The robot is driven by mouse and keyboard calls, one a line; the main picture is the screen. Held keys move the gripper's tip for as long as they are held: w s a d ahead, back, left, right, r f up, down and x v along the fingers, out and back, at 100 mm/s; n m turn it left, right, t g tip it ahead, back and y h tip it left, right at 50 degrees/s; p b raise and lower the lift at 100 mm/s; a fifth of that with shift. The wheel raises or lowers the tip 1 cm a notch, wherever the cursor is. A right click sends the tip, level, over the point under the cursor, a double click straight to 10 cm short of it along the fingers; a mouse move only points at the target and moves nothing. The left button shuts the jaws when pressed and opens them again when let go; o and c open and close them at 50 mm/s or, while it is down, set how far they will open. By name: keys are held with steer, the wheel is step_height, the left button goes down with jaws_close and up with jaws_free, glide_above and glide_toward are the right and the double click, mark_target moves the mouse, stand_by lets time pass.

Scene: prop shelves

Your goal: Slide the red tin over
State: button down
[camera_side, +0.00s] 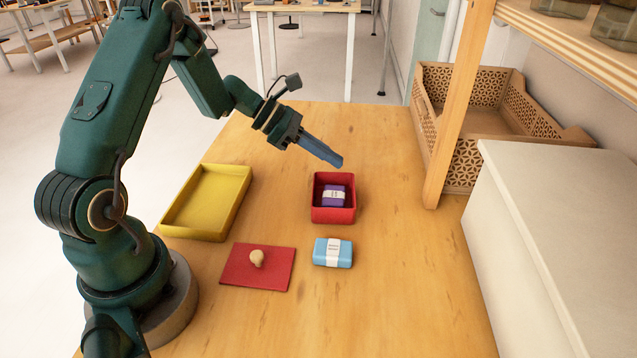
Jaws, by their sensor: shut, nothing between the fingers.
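The red tin (333,215) stands open on the wooden table, right of the middle. A purple block with a white band (334,195) lies inside it. A flat red lid with a pale round knob (258,277) lies on the table to the left of the tin and nearer the front. My gripper (338,161) is shut and empty. Its blue fingers point down to the right, above and just behind the tin, apart from it.
A light-blue block with a white band (333,252) lies in front of the tin. A yellow tray (208,233) is at the left. A lattice-sided wooden crate (464,167), a wooden post (452,110) and a white box (560,240) bound the right side. The table's front right is clear.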

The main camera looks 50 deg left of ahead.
steer(key=s+a, duration=0.8)
steer(key=shift+a, duration=0.3)
steer(key=d+r+m+g, duration=0.3)
steer(key=d+r+m, duration=0.55)
steer(key=d, duration=0.35)
steer(key=s+d+r+m+y, duration=0.4)
steer(key=s+d+m, duration=0.4)
steer(key=s+m, duration=0.4)
steer(key=shift+d+m+y, duration=0.3)
steer(key=shift+m+y, duration=0.5)
steer(key=shift+m, duration=0.05)
steer(key=shift+s+r, duration=0.1)
